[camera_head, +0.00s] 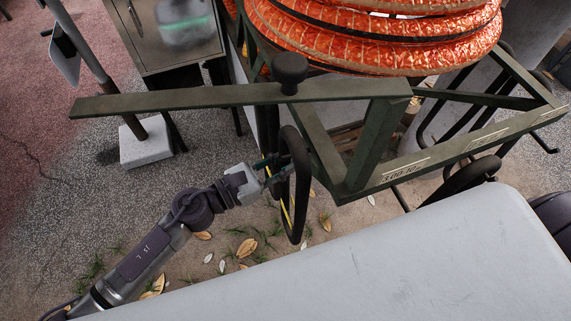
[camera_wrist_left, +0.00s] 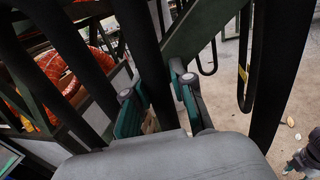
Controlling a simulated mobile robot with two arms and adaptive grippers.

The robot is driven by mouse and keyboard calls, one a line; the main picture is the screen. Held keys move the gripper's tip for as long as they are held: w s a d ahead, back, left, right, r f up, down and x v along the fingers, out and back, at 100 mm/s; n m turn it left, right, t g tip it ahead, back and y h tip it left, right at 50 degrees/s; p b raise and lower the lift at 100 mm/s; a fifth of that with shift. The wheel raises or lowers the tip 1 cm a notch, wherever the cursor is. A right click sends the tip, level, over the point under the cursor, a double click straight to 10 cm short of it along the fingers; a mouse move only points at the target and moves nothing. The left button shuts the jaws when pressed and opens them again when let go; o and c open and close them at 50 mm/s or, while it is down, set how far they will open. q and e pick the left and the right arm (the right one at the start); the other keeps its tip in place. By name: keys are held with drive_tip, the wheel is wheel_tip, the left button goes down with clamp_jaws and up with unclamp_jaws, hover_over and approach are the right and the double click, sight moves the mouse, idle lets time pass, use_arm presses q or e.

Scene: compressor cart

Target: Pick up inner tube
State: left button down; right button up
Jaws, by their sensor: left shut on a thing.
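A black inner tube (camera_head: 303,185) hangs as a long narrow loop beside the green metal frame in the head view. My left gripper (camera_head: 269,171) reaches it from the left and is shut on its near side, partway down the loop. In the left wrist view my left gripper (camera_wrist_left: 160,103) has its teal fingers on either side of a thick black strand of inner tube (camera_wrist_left: 147,50). The top of the loop is close to the frame; I cannot tell whether it still rests on anything there.
The green frame (camera_head: 240,95) has a long bar and a round black knob (camera_head: 290,70) above the tube. Orange hose coils (camera_head: 380,35) lie behind it. A pale grey surface (camera_head: 380,265) fills the front. Another black loop (camera_wrist_left: 244,65) hangs in the wrist view.

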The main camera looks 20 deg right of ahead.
use_arm(q)
drive_tip(key=r+b+v, duration=0.1)
drive_tip(key=b+v, duration=0.5)
drive_tip(key=v, duration=1.2)
drive_tip(key=shift+r, duration=0.3)
drive_tip(key=shift+d, duration=0.1)
idle(0.6)
